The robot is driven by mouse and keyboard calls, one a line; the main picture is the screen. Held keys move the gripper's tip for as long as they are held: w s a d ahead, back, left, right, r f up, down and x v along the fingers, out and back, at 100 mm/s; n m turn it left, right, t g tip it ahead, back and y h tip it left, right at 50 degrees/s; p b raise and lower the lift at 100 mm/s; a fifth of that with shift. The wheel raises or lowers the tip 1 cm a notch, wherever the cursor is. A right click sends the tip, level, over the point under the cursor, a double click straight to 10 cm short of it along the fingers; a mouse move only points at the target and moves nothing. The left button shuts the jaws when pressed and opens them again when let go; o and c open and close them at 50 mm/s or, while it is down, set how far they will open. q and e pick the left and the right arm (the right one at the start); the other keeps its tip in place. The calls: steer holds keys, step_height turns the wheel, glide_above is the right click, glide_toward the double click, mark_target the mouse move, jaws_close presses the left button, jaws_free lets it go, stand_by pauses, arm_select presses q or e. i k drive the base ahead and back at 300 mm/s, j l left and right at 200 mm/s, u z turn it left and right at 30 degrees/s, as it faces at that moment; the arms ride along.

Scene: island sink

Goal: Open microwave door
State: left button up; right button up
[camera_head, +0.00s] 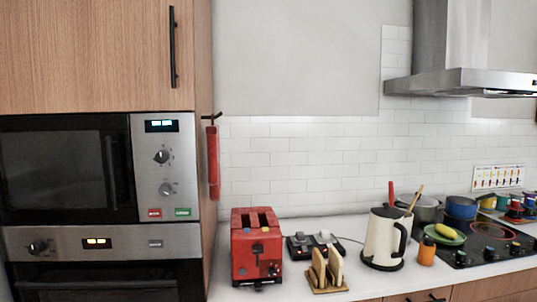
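The microwave (68,169) is built into a wooden tall cabinet at the left. Its dark glass door looks closed, and a dark vertical handle (111,172) stands at the door's right edge. A steel control panel (163,168) with a lit display, two knobs, and a red and a green button is to the right of the door. Neither of my grippers shows in the head view.
A built-in oven (101,262) sits under the microwave. A cabinet handle (173,47) juts out above. A red toaster (256,247), a toast rack (327,269) and a white kettle (385,238) stand on the counter (222,290). A black cooktop (490,238) is at the right.

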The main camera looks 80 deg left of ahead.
mark_target(114, 130)
steer(key=l+u, duration=0.15)
steer(key=u, duration=1.35)
